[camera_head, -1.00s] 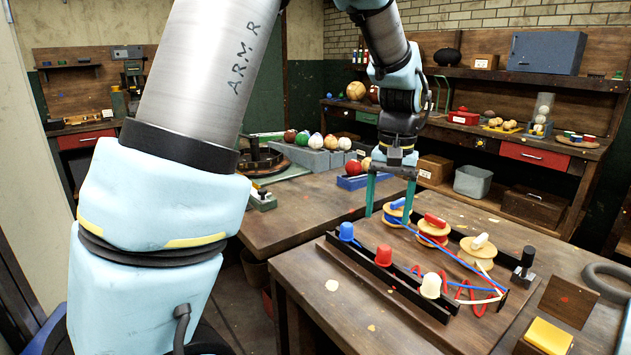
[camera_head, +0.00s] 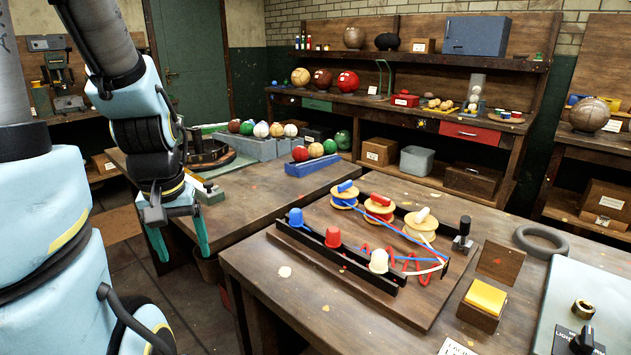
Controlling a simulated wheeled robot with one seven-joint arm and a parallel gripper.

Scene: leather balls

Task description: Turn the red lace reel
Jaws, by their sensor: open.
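The red lace reel (camera_head: 378,209) is the middle one of three wooden reels on a dark board (camera_head: 444,285). It has a red handle on top. The reel with the blue handle (camera_head: 344,196) stands behind it to the left, and the reel with the white handle (camera_head: 421,222) to its right. Blue, red and white laces run in front of the reels near a blue knob (camera_head: 295,217), a red knob (camera_head: 333,237) and a white knob (camera_head: 379,261). My gripper (camera_head: 182,256) hangs open and empty left of the bench, well away from the reels.
A black-topped post (camera_head: 463,232) stands at the board's right end. A yellow block (camera_head: 485,297) and a grey ring (camera_head: 541,241) lie to the right. A blue rack (camera_head: 312,166) with balls sits on the table behind.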

